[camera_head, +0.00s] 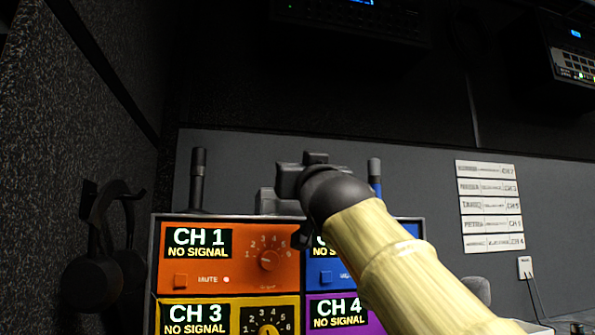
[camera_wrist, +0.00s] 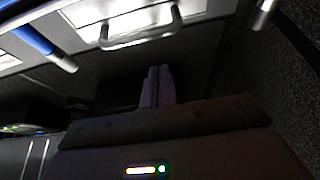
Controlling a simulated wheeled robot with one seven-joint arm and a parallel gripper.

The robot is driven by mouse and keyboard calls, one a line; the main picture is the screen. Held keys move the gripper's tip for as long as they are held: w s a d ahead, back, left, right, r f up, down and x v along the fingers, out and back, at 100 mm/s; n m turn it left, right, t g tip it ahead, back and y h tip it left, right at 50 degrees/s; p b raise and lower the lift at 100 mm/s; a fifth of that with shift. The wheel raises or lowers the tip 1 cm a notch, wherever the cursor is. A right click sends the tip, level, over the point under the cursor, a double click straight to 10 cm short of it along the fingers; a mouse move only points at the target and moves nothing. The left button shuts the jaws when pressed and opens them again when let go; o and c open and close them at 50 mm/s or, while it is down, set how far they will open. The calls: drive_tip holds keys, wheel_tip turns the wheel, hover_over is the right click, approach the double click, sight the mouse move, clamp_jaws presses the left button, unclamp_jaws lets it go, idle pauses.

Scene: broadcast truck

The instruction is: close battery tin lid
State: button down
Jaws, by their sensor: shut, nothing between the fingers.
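In the wrist view my gripper (camera_wrist: 158,72) has its two fingers together, with nothing between them. Ahead of the fingers is a bright metallic panel with a bar handle (camera_wrist: 140,34); it may be the battery tin or its lid, but I cannot tell which. In the head view my arm reaches over the top of the channel console, and its dark wrist hides much of what lies behind. A grey boxy shape (camera_head: 272,202) shows just left of the wrist, above the console; I cannot tell if it is the tin. The fingertips are not clear there. Lid angle and contact cannot be told.
The console (camera_head: 228,293) has colored channel panels with knobs. A dark microphone (camera_head: 198,180) stands left of my wrist and a blue-bodied one (camera_head: 375,175) right of it. Headphones (camera_head: 105,240) hang at the left wall. Labels (camera_head: 488,206) are on the grey back panel.

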drive_tip(key=b+v, duration=0.5)
drive_tip(key=v, duration=0.5)
drive_tip(key=shift+f+b, duration=0.15)
drive_tip(key=shift+b, duration=0.15)
drive_tip(key=shift+w, duration=0.15)
